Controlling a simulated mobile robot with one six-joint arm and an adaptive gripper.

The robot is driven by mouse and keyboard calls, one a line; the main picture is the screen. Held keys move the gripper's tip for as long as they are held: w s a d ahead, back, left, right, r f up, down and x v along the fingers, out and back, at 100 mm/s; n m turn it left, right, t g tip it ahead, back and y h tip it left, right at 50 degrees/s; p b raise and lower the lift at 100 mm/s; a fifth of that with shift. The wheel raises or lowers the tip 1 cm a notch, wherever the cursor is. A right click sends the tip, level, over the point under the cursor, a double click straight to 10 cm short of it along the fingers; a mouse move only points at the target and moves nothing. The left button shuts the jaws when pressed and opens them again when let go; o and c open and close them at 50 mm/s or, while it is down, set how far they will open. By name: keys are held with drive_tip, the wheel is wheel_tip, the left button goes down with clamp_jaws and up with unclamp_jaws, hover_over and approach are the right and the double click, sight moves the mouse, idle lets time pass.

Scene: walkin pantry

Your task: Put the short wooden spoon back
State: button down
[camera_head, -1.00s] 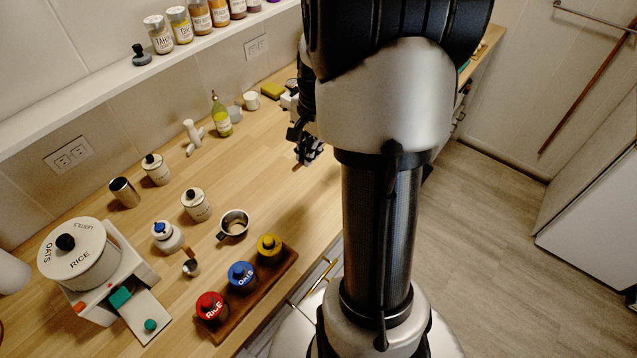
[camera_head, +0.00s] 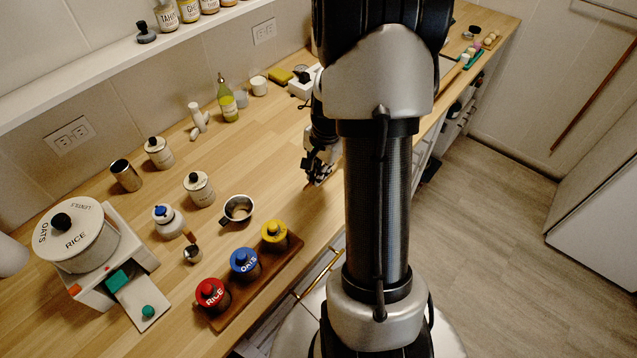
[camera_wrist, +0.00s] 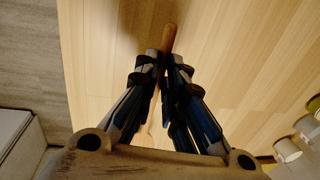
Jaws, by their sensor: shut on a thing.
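My gripper (camera_wrist: 166,75) is shut on the short wooden spoon (camera_wrist: 169,38). In the wrist view one brown rounded end of the spoon sticks out beyond the fingertips, over the pale wooden counter (camera_wrist: 225,60). The rest of the spoon is hidden between and behind the fingers. In the head view my gripper (camera_head: 317,172) points down, low over the counter near its front edge, partly beside my own arm. The spoon is too small there to make out clearly. I cannot tell whether it touches the counter.
A metal cup (camera_head: 238,209), white canisters and a grain dispenser (camera_head: 78,236) stand left. A green bottle (camera_head: 228,103) is behind. Counter beside my gripper is clear.

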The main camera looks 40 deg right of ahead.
sight(317, 189)
drive_tip(key=shift+f+b, duration=0.55)
drive_tip(key=shift+f, duration=1.4)
drive_tip(key=shift+f, duration=0.1)
drive_tip(key=c, duration=1.7)
unclamp_jaws()
